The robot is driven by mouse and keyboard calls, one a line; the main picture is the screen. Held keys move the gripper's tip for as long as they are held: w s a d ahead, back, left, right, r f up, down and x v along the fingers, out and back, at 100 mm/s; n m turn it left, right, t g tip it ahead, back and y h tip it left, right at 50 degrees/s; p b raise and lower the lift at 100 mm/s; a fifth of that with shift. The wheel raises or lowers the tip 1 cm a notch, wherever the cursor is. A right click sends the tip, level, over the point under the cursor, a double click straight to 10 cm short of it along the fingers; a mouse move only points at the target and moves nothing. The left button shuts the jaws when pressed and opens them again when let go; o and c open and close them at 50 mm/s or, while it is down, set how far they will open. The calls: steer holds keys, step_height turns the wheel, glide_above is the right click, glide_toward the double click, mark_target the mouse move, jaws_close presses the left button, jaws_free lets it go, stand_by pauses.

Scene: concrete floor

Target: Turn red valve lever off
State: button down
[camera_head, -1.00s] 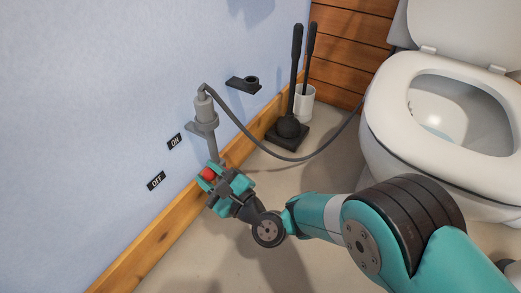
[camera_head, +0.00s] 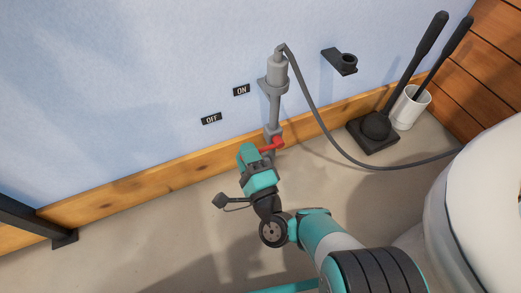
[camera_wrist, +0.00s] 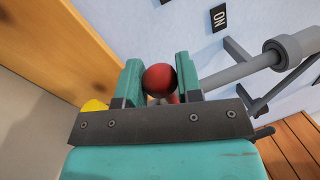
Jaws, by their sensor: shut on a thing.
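The red valve lever (camera_head: 272,145) sits low on the grey vertical pipe (camera_head: 275,110) by the wall. In the head view its red arm runs from the pipe down-left to my gripper (camera_head: 251,151). In the wrist view the lever's round red knob (camera_wrist: 160,79) lies between my two teal fingers, and my gripper (camera_wrist: 160,82) is shut on it. The ON label (camera_head: 241,90) and the OFF label (camera_head: 211,119) are on the wall left of the pipe, OFF lower and farther left. The lever's far end is hidden by my gripper in the head view.
A grey hose (camera_head: 340,148) curves from the pipe top toward the toilet (camera_head: 485,200) at right. A plunger (camera_head: 376,126) and a brush in a white holder (camera_head: 410,107) stand by the wall. A black bracket (camera_head: 340,60) juts from the wall. Floor at left is mostly clear.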

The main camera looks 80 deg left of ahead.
steer(key=shift+s+n, duration=0.1)
steer(key=shift+n, duration=0.2)
steer(key=c, duration=0.8)
jaws_free()
steer(key=shift+f, duration=0.1)
